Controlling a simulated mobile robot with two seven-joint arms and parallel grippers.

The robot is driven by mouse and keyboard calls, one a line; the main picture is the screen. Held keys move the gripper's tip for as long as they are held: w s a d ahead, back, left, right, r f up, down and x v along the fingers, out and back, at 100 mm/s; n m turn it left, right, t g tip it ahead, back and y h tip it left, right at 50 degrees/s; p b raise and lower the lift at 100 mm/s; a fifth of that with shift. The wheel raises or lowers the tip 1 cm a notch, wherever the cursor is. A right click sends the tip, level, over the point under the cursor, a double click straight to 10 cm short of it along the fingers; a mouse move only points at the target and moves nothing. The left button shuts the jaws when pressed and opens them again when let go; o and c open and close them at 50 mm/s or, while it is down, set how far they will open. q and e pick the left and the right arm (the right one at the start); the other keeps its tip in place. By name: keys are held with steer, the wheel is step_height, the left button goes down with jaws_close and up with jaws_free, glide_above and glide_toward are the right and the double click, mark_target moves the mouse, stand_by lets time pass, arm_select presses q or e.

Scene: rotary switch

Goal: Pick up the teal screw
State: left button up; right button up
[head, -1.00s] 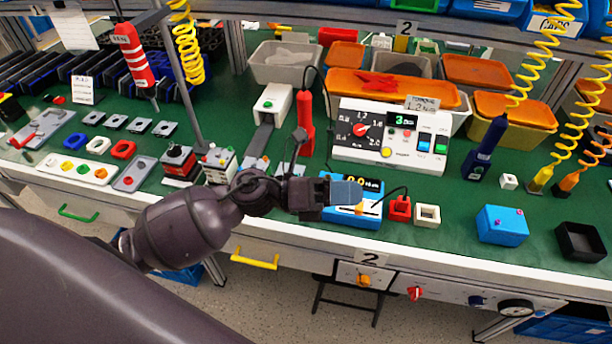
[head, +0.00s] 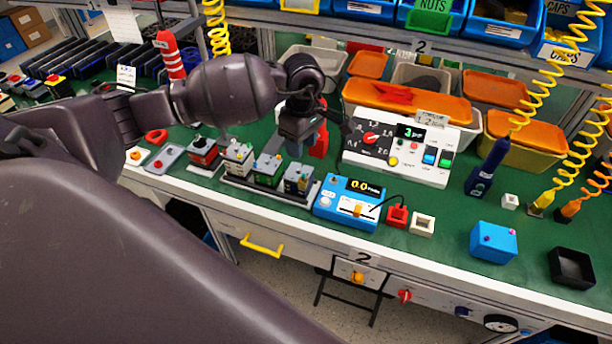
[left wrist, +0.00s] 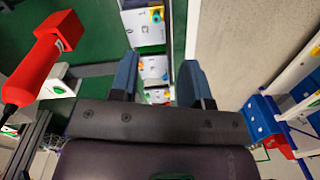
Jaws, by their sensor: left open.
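I cannot single out the teal screw with certainty. In the left wrist view, a small teal part (left wrist: 156,14) with yellow beside it sits on a white module, beyond and between the fingers. Several small modules (head: 268,168) stand in a row on a rail in the head view, some with tiny green or teal parts. My left gripper (head: 296,150) points down above and behind the right end of this row. In the left wrist view its two blue-grey fingers (left wrist: 160,78) are apart with nothing between them. My right gripper is not in view.
A red handheld tool (head: 319,134) stands just right of my left gripper and shows in the left wrist view (left wrist: 42,60). A blue meter (head: 350,203) lies right of the rail. A white control panel (head: 398,146) stands behind. Green bench shows at front right.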

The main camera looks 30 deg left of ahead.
mark_target(303, 175)
arm_select(q)
step_height(303, 175, down, 4)
steer(key=shift+s+r, duration=0.1)
steer(key=shift+d+f, duration=0.15)
steer(key=shift+f, duration=0.6)
steer(key=f, duration=0.3)
steer(key=shift+w+f, duration=0.15)
steer(key=shift+w, duration=0.1)
steer(key=shift+f, duration=0.55)
steer(key=c, duration=0.5)
jaws_close()
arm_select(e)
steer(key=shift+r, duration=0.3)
